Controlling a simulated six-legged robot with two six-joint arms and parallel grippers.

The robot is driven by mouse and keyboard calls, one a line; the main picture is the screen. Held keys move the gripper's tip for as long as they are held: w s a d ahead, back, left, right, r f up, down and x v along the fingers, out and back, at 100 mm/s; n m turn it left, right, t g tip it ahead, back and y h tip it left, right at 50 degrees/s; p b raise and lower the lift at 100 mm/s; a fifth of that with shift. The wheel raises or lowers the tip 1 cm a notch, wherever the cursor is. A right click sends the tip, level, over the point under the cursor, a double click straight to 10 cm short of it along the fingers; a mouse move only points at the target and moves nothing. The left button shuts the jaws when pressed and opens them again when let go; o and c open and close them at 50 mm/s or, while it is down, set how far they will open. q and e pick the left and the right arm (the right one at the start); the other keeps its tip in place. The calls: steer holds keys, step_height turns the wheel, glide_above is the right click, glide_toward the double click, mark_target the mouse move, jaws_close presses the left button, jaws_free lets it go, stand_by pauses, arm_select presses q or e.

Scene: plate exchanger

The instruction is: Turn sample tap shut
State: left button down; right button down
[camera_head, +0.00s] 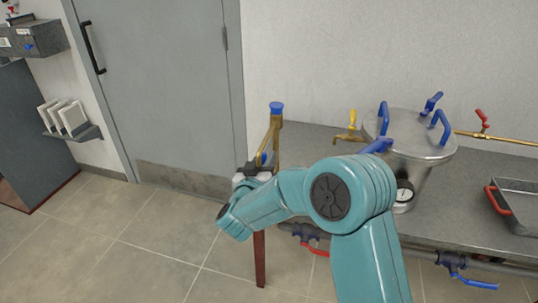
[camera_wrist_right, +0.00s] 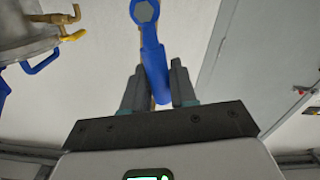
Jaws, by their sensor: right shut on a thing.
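A brass standpipe (camera_head: 277,140) with a blue cap rises at the left end of the grey bench. My right gripper (camera_head: 259,165) is beside it, low on its left, partly hidden by its own arm. In the right wrist view, a blue lever handle (camera_wrist_right: 152,55) with a hex nut at its top runs down between the two fingers (camera_wrist_right: 157,88), which are shut on it. A brass tap with a yellow handle (camera_head: 352,120) is on the left side of the steel pot; it also shows in the right wrist view (camera_wrist_right: 68,22). My left gripper is not in view.
The steel pot (camera_head: 412,150) with blue clamps and a gauge (camera_head: 404,192) stands on the bench (camera_head: 325,150). Red (camera_head: 305,234) and blue (camera_head: 462,268) valves sit on a pipe below its front edge. A red-handled tray (camera_head: 520,205) is at right. Floor at left is clear before a grey door (camera_head: 165,90).

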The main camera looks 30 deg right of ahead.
steer(key=w+a+f+n+p, duration=0.3)
steer(key=f+n+p, duration=0.3)
steer(key=n, duration=0.9)
steer(key=shift+w+f+p, duration=0.2)
steer(key=shift+w+p, duration=0.05)
steer(key=shift+p, duration=0.05)
stand_by(0.4)
steer(key=c, duration=1)
jaws_free()
steer(key=shift+a, duration=0.15)
steer(key=b+v, duration=0.1)
steer(key=v, duration=1.5)
steer(key=shift+s+b, duration=0.15)
steer(key=shift+b, duration=0.15)
